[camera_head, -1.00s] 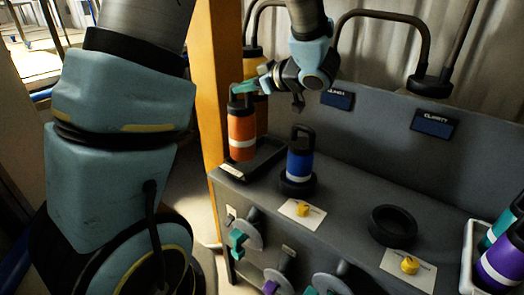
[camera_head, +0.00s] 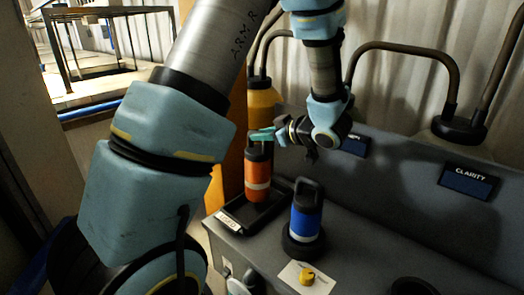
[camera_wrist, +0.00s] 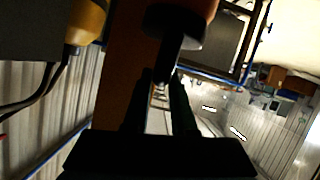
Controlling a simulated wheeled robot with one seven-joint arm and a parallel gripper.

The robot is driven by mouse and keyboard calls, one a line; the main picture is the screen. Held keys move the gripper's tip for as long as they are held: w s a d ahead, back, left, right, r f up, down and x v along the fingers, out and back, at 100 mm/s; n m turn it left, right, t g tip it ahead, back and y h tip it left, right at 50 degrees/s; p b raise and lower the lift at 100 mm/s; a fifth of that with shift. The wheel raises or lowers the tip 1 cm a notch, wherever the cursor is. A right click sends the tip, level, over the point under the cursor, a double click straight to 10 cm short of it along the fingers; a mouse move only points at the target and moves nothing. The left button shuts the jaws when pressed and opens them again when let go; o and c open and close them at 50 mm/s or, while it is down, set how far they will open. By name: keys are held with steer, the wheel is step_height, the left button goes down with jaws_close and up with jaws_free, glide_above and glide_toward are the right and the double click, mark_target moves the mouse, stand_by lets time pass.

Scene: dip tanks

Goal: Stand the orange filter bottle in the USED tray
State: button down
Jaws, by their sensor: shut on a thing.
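The orange filter bottle (camera_head: 257,178) is upright, with a white band and a black handled cap. In the head view it is at the black tray (camera_head: 240,226) on the left end of the bench, its base within the tray's outline. I cannot tell whether the base touches the tray floor. A small white label is on the tray's front; its text is too small to read. My gripper (camera_head: 263,134) is shut on the bottle's cap handle from the right. In the wrist view the black handle (camera_wrist: 172,50) runs between my fingers, the orange body (camera_wrist: 207,8) at the top edge.
A blue bottle (camera_head: 306,215) stands in a black ring right of the tray. A yellow knob (camera_head: 307,276) sits on a white card in front. A yellow container (camera_head: 262,103) with hoses is behind. The CLARITY sign (camera_head: 468,181) is on the back panel.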

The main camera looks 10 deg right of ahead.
mark_target(267, 148)
steer(key=shift+f+p, duration=0.4)
steer(key=shift+f, duration=1.8)
steer(key=c, duration=0.7)
jaws_free()
steer(key=b+v, duration=0.3)
steer(key=v, duration=0.9)
steer(key=shift+s, duration=0.1)
steer(key=shift+s, duration=0.1)
